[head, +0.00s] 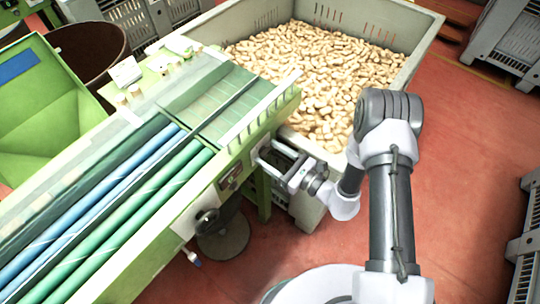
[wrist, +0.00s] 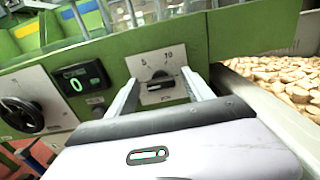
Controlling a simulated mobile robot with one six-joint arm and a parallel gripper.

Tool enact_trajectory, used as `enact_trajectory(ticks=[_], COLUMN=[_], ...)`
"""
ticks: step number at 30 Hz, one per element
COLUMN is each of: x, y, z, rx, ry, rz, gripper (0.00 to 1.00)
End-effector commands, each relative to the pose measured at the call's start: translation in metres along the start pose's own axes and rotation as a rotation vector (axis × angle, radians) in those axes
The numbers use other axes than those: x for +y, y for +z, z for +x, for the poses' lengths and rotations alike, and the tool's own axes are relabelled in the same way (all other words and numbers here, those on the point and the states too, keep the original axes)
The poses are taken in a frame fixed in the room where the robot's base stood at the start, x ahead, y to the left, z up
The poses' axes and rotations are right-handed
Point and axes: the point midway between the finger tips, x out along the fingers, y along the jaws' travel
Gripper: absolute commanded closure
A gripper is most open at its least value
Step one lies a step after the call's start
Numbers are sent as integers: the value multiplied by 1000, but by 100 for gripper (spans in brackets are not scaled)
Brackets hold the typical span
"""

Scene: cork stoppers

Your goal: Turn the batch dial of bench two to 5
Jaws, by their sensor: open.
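The batch dial (wrist: 160,85) shows in the wrist view as a small dark knob on a pale plate marked 5 and 10, on the green bench front. Which mark the knob points to is too small to tell. A black display (wrist: 80,84) left of it reads a green 0. My gripper (wrist: 160,80) is open, with one finger on each side of the dial; whether they touch it I cannot tell. In the head view my gripper (head: 268,163) reaches the bench's front side, and its fingers hide most of the dial.
A black handwheel (wrist: 22,114) sits left of the display. The green bench (head: 150,225) carries blue and green rollers. A grey crate (head: 420,32) full of corks stands behind and right of my gripper. Red floor (head: 470,190) is open at the right.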

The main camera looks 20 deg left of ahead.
Motion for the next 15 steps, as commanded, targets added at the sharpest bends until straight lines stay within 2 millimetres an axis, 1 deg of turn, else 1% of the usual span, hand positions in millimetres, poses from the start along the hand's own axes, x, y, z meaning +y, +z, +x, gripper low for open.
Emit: enact_trajectory(ticks=[3,8,9,11,15], x=[0,0,0,0,0], y=[0,0,0,0,0], z=[3,3,3,3,3], rx=[0,0,0,0,0], ry=[0,0,0,1,1], rz=[0,0,0,0,0], gripper=[40,40,44,56,83])
